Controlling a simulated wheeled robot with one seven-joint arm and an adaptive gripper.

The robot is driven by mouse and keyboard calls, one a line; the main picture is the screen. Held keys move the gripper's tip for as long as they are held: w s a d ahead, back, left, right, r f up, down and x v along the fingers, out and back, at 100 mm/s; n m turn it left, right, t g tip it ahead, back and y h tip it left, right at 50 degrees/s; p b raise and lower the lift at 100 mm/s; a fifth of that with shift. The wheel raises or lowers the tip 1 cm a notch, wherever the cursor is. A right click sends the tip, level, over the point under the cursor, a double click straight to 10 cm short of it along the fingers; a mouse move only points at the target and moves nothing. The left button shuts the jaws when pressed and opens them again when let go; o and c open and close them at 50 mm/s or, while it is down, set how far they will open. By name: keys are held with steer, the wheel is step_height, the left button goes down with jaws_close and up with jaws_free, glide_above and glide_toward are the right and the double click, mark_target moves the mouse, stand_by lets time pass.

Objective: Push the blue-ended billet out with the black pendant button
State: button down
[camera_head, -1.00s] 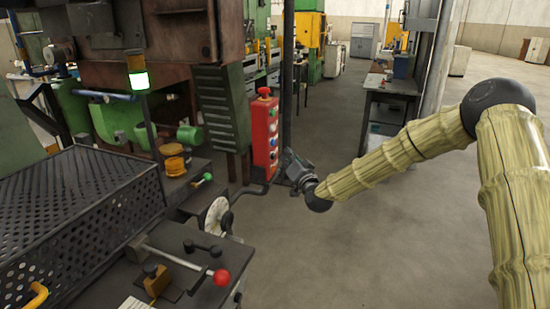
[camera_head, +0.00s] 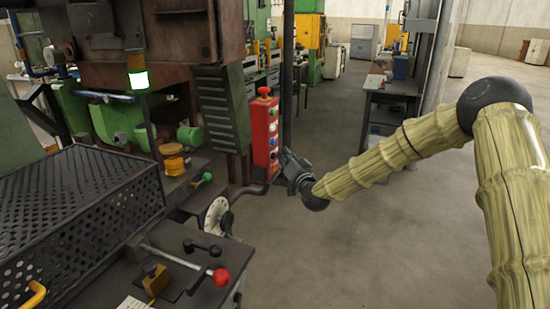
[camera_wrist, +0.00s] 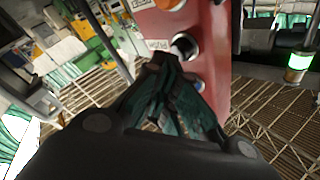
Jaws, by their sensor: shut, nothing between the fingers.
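The red pendant box (camera_head: 264,135) stands upright beside the furnace, with a red mushroom button on top and a column of buttons on its face. My gripper (camera_head: 284,154) is at the right of its button face, fingers toward it. In the wrist view the shut, empty fingertips (camera_wrist: 165,62) lie at a dark button with a pale ring (camera_wrist: 184,46) on the red pendant face (camera_wrist: 212,50). The fingertips partly cover this button; I cannot tell whether they touch it. A label beside it seems to read PUSH. I cannot make out a blue-ended billet in either view.
A dark post (camera_head: 288,70) rises just behind the pendant. The green louvred cabinet (camera_head: 222,110) stands left of it. A bench with a red-knobbed lever (camera_head: 221,277) and a dial (camera_head: 215,216) is at the front. A perforated guard (camera_head: 80,220) is at left. Open floor lies to the right.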

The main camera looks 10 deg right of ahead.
steer(key=shift+w+a+b, duration=0.25)
steer(key=shift+a+b, duration=0.05)
steer(key=shift+a, duration=0.1)
stand_by(0.7)
steer(key=shift+s+d, duration=0.55)
steer(key=shift+d, duration=0.2)
stand_by(0.4)
steer(key=s+d, duration=0.1)
steer(key=d, duration=0.1)
steer(key=s+d, duration=0.1)
steer(key=d, duration=0.1)
steer(key=shift+s, duration=0.4)
stand_by(2.5)
